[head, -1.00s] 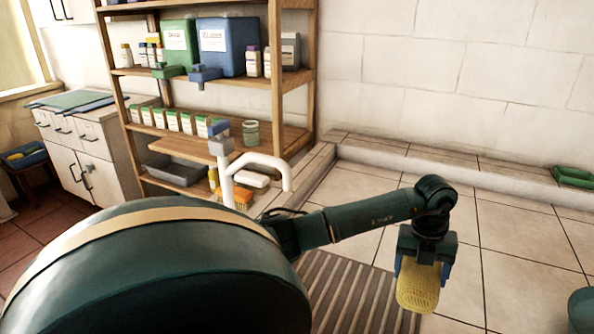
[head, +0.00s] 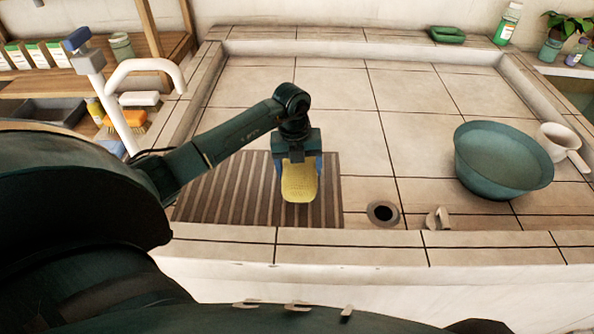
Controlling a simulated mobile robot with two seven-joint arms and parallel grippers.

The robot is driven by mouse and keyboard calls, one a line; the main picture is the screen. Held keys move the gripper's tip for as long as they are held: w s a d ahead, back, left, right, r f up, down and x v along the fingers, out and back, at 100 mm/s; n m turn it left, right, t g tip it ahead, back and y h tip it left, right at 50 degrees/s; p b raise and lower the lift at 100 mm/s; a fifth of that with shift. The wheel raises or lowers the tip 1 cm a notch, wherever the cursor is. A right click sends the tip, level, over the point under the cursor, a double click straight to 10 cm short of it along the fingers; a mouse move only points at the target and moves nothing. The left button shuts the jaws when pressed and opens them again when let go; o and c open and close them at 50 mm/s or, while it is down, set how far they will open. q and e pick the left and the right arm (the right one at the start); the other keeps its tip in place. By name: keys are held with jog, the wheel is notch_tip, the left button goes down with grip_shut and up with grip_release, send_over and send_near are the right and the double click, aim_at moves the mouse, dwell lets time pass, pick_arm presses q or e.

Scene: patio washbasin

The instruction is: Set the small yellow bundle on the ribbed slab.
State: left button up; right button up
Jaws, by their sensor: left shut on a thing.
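The small yellow bundle (head: 299,183) is a pale yellow, rounded, textured piece in the middle of the head view. My left gripper (head: 298,164) is shut on it from above, with a blue finger on each side. The ribbed slab (head: 222,190) is a brown, grooved rectangle on the tiled basin floor. The bundle shows in front of the slab's right part; I cannot tell whether it touches the slab. My right gripper is not in view.
A drain hole (head: 383,213) and a small beige piece (head: 437,218) lie right of the slab. A white tap (head: 121,105) rises at left.

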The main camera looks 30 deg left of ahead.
pick_arm(q)
notch_tip(320, 180, down, 2)
jog(key=shift+f, duration=0.25)
jog(key=shift+f, duration=0.2)
jog(key=o, duration=1.6)
